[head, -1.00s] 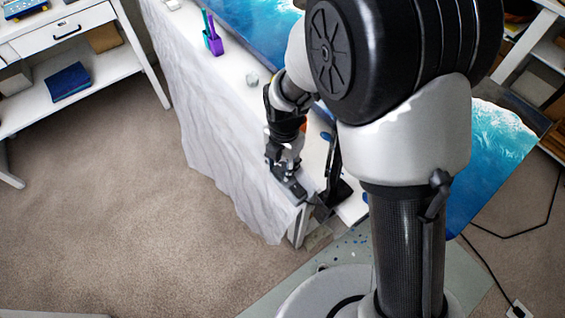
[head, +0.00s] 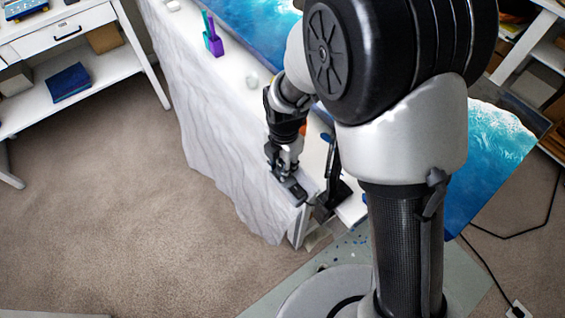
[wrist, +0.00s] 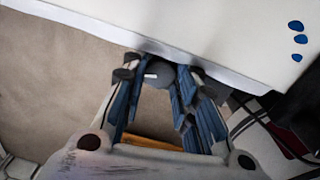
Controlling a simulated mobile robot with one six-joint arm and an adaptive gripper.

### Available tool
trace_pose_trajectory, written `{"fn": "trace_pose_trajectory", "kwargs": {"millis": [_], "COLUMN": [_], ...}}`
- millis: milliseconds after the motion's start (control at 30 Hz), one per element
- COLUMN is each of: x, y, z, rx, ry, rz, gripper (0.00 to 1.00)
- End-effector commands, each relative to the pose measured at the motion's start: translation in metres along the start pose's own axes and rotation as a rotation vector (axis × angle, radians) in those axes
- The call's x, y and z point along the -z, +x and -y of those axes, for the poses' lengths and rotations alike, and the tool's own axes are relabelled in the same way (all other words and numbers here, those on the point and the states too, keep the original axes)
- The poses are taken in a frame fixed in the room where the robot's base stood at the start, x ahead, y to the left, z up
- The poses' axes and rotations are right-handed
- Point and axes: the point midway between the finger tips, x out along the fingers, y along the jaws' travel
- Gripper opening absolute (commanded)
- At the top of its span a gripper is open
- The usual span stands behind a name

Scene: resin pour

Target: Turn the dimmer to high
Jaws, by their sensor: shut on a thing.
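The dimmer is a dark grey box (head: 294,191) on the near corner of the white-covered table in the head view. My gripper (head: 284,171) points down onto it at its far end. In the wrist view, the round grey dimmer knob (wrist: 160,73) with a short white mark sits between the fingertips of my gripper (wrist: 158,78). The fingers are shut on the knob, and the mark shows towards the left finger. The fingers hide part of the knob's rim. Any scale lettering cannot be read.
The white-covered table (head: 215,100) ends close beside the dimmer. A dark stand (head: 333,185) rises just right of it. Carpeted floor (head: 110,220) lies open to the left.

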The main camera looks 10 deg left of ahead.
Motion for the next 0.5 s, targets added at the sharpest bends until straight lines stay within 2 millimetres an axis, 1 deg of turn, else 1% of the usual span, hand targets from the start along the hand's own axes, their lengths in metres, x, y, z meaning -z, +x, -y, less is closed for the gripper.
{"fn": "trace_pose_trajectory", "kwargs": {"millis": [300,500], "x": [0.0004,0.0004], "y": [-0.0010,-0.0007], "z": [-0.0005,-0.0005], "rx": [0.000,0.000], "ry": [0.219,0.322], "rz": [0.007,0.011], "gripper": [0.03,0.03]}}
